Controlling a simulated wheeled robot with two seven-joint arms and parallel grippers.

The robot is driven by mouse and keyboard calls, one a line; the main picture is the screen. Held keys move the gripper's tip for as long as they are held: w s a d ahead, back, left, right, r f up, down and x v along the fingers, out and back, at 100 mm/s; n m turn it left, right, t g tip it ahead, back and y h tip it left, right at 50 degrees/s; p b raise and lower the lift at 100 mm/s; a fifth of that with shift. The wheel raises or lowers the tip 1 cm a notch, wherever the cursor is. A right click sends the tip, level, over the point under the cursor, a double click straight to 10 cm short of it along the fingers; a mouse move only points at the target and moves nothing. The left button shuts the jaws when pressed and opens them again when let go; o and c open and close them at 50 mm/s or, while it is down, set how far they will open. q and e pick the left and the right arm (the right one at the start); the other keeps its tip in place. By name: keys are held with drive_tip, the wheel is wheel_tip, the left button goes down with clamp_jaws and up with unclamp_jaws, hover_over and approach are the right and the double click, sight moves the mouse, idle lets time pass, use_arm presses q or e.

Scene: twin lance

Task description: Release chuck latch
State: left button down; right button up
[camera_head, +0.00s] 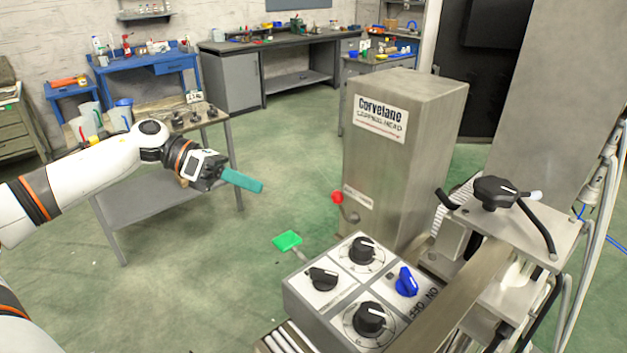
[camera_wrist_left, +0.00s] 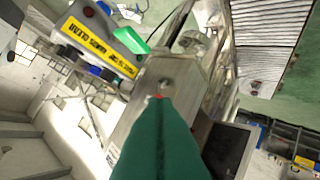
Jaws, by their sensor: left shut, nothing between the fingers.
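My left gripper (camera_head: 256,185) has teal fingers that are shut and empty. It hangs in the air left of the steel capping-head column (camera_head: 400,165). A short lever with a red ball knob (camera_head: 338,197) sticks out of the column's lower left side, right of the fingertips and apart from them in the head view. No label marks the chuck latch, so I cannot tell for sure whether this lever is it. In the left wrist view the shut fingers (camera_wrist_left: 160,100) point at the machine, and a bit of red shows right at their tips. My right gripper is not in view.
A control box (camera_head: 350,290) with black knobs and a blue switch (camera_head: 406,281) stands in front of the column. A green paddle (camera_head: 287,240) sticks out from its left. A black-handled clamp (camera_head: 497,192) is at the right. A small table (camera_head: 150,190) stands behind my left arm.

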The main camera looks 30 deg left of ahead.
use_arm(q)
drive_tip(key=shift+s+a+r, duration=0.25)
drive_tip(key=shift+r, duration=0.05)
drive_tip(key=shift+d, duration=0.15)
drive_tip(key=p, duration=0.8)
approach(341, 206)
drive_tip(key=x, duration=0.4)
drive_tip(key=shift+w+f, duration=0.45)
drive_tip(key=shift+f, duration=0.05)
